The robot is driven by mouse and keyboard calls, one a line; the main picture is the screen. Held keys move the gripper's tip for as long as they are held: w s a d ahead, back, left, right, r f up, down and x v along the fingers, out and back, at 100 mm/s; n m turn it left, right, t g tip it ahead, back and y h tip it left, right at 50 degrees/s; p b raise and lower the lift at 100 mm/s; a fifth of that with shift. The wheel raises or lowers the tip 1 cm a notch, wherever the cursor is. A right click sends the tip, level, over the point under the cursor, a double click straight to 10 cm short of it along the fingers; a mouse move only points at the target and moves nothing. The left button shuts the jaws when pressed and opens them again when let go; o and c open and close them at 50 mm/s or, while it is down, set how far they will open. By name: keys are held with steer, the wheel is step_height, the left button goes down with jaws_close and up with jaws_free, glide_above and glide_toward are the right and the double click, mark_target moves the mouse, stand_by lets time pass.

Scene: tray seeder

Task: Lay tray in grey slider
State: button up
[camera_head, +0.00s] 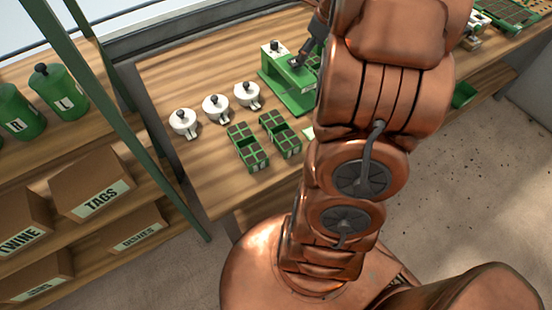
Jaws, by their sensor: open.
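Two green trays with dark soil-filled cells stand side by side near the table's front: a left tray (248,148) and a right tray (280,134). The green tray seeder (290,98) stands behind them, partly hidden by my copper arm. I cannot make out the grey slider; my arm covers the seeder's right side. A dark grey part that looks like my gripper (301,60) reaches in from behind my arm over the seeder. It is open and apart from both trays. Its fingertips are small and hard to see.
Three white pots with black knobs (215,107) stand in a row left of the seeder on the wooden table (175,75). Left is a shelf with green canisters (62,92) and cardboard boxes (92,185), behind a green post. More trays (505,12) lie at far right.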

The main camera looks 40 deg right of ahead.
steer(key=s+a+n+g, duration=0.1)
steer(key=s+a+n, duration=0.2)
steer(key=a+n, duration=0.4)
steer(key=s+a+r+n+g+y, duration=0.1)
steer(key=s+a+n, duration=0.3)
steer(key=a, duration=0.5)
steer(key=s+a+n+g, duration=0.1)
steer(key=s+a+n, duration=0.1)
steer(key=a+n, duration=0.5)
steer(key=s+a+n+g, duration=0.1)
steer(key=s+a+n, duration=0.3)
steer(key=s+n, duration=0.3)
steer(key=s+a+f+n+g+h, duration=0.1)
steer(key=s+a+n, duration=0.3)
steer(key=s+n, duration=0.3)
steer(key=shift+s+a+n+g, duration=0.15)
steer(key=shift+s+n+g, duration=0.15)
steer(key=shift+s+g, duration=0.15)
steer(key=shift+c, duration=0.4)
